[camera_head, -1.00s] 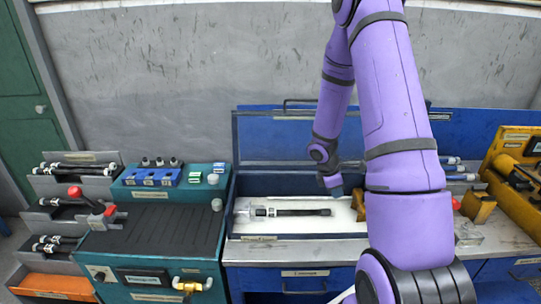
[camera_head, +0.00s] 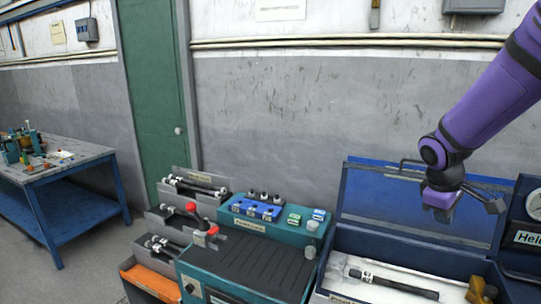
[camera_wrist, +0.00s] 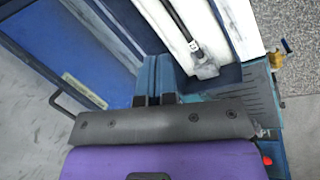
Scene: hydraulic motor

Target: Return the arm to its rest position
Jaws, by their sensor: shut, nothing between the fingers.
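My purple arm reaches in from the upper right in the head view. My gripper (camera_head: 441,205) hangs in the air above the open blue box and holds nothing. In the wrist view my gripper (camera_wrist: 155,92) shows its two fingers side by side, shut. A black and clear rod-like part (camera_head: 393,283) lies in the white lining of the blue box (camera_head: 335,245), below and to the left of my gripper. The rod's end (camera_wrist: 203,62) also shows in the wrist view, apart from the fingers.
Grey racks of rods (camera_head: 165,215) and an orange bin (camera_head: 150,280) are further left. A blue table (camera_head: 65,170) stands far left. The air around my gripper is clear.

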